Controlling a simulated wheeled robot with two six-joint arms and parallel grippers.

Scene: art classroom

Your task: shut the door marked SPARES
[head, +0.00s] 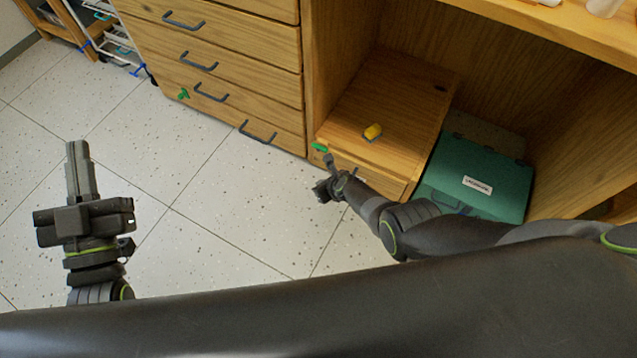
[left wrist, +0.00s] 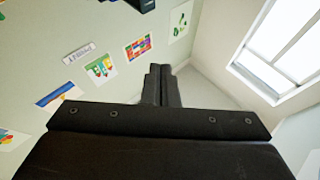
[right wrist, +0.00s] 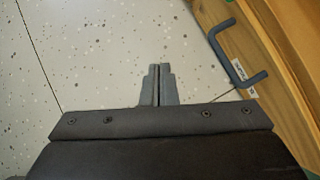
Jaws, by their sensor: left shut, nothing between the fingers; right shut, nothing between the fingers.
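No SPARES lettering can be read in any view. In the right wrist view a wooden front (right wrist: 262,50) carries a dark bar handle (right wrist: 233,60) and small white labels (right wrist: 240,69) too small to read; I cannot tell whether it is the SPARES door. My right gripper (head: 328,160) is shut and empty, just in front of the low wooden unit (head: 400,95); its fingers (right wrist: 158,70) show left of the handle, apart from it in the picture. My left gripper (head: 76,147) is shut and empty over the floor at the left; its fingers also show in the left wrist view (left wrist: 161,70).
A bank of drawers (head: 225,40) with dark handles stands left of the open bay. A yellow object (head: 372,131) lies on the low unit. A teal case (head: 480,160) with a label stands right of it. A white rack (head: 115,45) is at top left. The speckled floor (head: 225,200) is clear.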

